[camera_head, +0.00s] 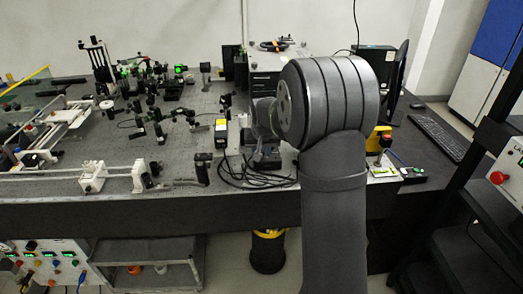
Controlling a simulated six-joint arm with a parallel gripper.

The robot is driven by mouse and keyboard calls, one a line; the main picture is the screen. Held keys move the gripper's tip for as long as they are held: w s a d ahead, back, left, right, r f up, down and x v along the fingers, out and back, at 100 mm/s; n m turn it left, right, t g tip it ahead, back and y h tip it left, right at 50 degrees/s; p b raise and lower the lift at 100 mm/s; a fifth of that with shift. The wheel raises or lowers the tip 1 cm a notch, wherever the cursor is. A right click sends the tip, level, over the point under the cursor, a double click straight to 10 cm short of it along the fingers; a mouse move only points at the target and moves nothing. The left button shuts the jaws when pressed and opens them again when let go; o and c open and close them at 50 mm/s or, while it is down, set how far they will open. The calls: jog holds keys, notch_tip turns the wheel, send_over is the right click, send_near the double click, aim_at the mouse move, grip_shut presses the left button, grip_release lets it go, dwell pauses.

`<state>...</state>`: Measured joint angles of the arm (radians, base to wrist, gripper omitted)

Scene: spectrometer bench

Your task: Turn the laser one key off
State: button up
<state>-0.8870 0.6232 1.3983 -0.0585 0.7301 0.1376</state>
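My arm fills the middle of the head view, and its end reaches down toward the bench near a dark unit with black cables. My gripper (264,153) is mostly hidden behind the arm's wrist and merges with the dark items there, so its fingers cannot be made out. The laser one key cannot be picked out. A control panel (48,262) with several coloured knobs and lights is below the bench at the lower left; its labels are too small to read.
The dark optical bench (120,205) carries many mounts and posts at the left. Coiled black cables (250,177) lie beside my arm's end. A yellow-and-black device (379,138) stands right of the arm. A keyboard (440,137) and a red button (498,177) are at the right.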

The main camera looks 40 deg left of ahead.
grip_shut()
jog(key=shift+n, duration=0.3)
jog(key=n, duration=0.1)
jog(key=n+g, duration=0.1)
jog(key=shift+w+d+n+y, duration=0.15)
jog(key=shift+n+y, duration=0.15)
jog(key=shift+y, duration=0.1)
jog(key=n+g, duration=0.1)
jog(key=n, duration=0.3)
jog(key=shift+w+n+g+y, duration=0.2)
jog(key=shift+n+g+y, duration=0.1)
jog(key=shift+g, duration=0.1)
jog(key=n, duration=0.1)
jog(key=n+g, duration=0.1)
jog(key=n, duration=0.1)
jog(key=n+g, duration=0.1)
jog(key=n, duration=0.1)
jog(key=shift+w, duration=0.25)
jog(key=n+g+h, duration=0.1)
jog(key=n, duration=0.4)
jog(key=shift+w, duration=0.1)
jog(key=shift+g+h, duration=0.3)
